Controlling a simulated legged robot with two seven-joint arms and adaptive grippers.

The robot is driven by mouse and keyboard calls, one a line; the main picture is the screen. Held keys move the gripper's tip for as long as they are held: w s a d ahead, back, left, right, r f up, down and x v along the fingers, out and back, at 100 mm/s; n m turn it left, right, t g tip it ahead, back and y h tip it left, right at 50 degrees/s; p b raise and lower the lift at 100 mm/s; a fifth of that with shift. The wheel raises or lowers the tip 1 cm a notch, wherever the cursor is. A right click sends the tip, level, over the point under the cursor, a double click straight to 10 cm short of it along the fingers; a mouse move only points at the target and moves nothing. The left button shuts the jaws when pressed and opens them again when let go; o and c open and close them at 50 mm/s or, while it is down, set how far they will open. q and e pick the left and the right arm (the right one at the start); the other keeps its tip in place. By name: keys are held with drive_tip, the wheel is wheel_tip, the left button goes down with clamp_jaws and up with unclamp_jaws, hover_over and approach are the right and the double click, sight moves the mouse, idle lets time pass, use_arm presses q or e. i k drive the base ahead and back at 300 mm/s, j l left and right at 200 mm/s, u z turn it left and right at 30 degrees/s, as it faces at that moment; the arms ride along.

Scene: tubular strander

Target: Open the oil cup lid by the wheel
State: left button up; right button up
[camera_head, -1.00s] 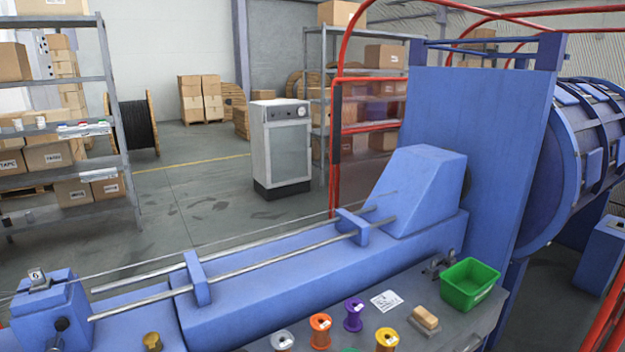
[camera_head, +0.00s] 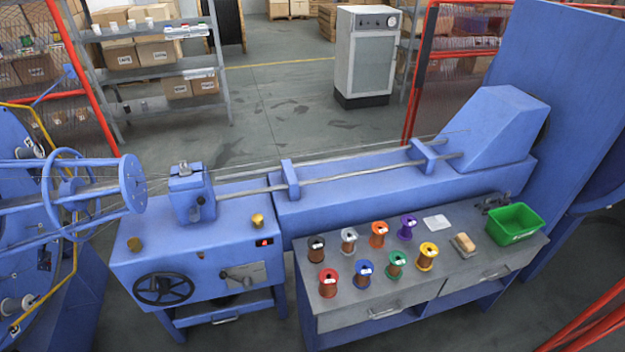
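The black spoked handwheel (camera_head: 163,289) is on the front of a blue machine cabinet (camera_head: 205,240). A small brass oil cup (camera_head: 135,244) stands on the cabinet top near its left edge, just above the wheel. Its lid looks closed, but it is too small to be sure. A second brass oil cup (camera_head: 257,220) stands on the right part of the same top, farther from the wheel. Neither of my grippers shows in the head view.
A grey workbench (camera_head: 330,303) with several colored wire spools and a green bin (camera_head: 514,224) stands to the right. A blue reel frame (camera_head: 85,192) is at the left. A lever plate (camera_head: 243,276) is right of the wheel. Floor shows behind the machine.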

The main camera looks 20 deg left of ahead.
sight(132, 241)
drive_tip(key=u, duration=1.45)
